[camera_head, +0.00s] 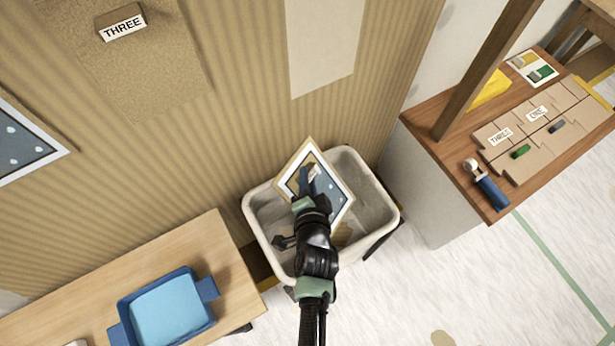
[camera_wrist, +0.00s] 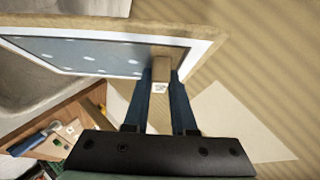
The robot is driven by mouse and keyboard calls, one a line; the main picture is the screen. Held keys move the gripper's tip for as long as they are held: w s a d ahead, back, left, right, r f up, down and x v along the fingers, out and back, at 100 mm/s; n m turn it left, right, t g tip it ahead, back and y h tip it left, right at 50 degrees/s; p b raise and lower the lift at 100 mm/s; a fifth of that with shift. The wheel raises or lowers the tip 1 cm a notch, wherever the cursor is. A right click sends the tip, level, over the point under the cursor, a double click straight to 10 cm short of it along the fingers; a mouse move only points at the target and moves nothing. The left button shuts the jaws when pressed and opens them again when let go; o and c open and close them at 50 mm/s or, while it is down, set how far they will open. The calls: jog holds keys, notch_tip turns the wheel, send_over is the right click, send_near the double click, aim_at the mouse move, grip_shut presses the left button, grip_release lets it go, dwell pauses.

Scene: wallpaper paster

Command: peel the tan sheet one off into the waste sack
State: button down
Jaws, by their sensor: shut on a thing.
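My gripper (camera_head: 307,182) is shut on a small tan tab on a sheet, and in the wrist view the blue fingers (camera_wrist: 161,80) close on both sides of that tab (camera_wrist: 161,68), which has a small white label too small to read. The held sheet (camera_head: 337,193) shows a blue-grey face with pale dots, a white border and a tan edge; it also shows in the wrist view (camera_wrist: 75,55). It hangs tilted over the open waste sack (camera_head: 262,218), a pale grey, wide-mouthed container. My arm hides part of the sack's inside; something brown shows there.
A tan sheet labelled THREE (camera_head: 150,70) is on the striped wall, with a dotted panel (camera_head: 25,145) further left. A bare pale patch (camera_head: 325,45) lies above the sack. A table with a blue tray (camera_head: 168,308) stands left, a cluttered wooden bench (camera_head: 425,115) right.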

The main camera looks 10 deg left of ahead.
notch_tip(320, 180, down, 9)
jog(key=b, duration=0.8)
jog(key=c, duration=0.7)
grip_release()
jog(key=shift+o, duration=0.2)
jog(key=p+v, duration=0.2)
jog(key=v, duration=1.1)
